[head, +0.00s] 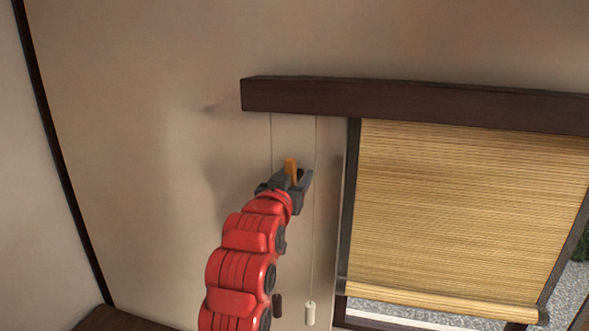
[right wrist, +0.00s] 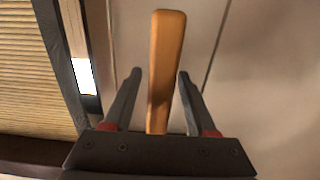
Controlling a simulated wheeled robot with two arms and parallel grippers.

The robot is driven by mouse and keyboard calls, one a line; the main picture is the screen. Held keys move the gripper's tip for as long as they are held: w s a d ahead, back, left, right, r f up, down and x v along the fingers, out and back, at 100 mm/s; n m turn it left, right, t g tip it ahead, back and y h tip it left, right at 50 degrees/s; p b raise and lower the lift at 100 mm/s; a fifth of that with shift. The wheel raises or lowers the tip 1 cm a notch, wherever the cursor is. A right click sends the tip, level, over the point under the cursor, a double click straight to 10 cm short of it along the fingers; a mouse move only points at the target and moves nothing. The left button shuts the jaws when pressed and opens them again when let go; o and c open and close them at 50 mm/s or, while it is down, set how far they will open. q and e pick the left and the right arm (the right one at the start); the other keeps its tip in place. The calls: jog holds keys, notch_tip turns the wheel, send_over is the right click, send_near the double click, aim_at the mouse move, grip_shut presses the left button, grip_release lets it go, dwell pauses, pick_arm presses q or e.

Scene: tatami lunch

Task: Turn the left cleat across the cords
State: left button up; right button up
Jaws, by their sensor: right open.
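The cleat (head: 290,168) is an orange-brown wooden bar on the wall left of the blind. It points up and down, roughly along the cords. In the right wrist view the cleat (right wrist: 167,60) stands between my fingers, with a gap visible on each side. My right gripper (head: 296,178) is open around it; it also shows in the right wrist view (right wrist: 160,75). A left cord (head: 271,140) and a right cord (head: 315,230) hang on either side of the cleat. Only one cleat shows. My left gripper is out of view.
A dark headrail (head: 400,103) runs above the bamboo blind (head: 460,210) at the right. A white cord pull (head: 310,313) and a dark cord pull (head: 277,305) hang low, close to my right arm. The wall (head: 140,180) to the left is bare.

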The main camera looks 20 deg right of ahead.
grip_shut()
dwell(0.3)
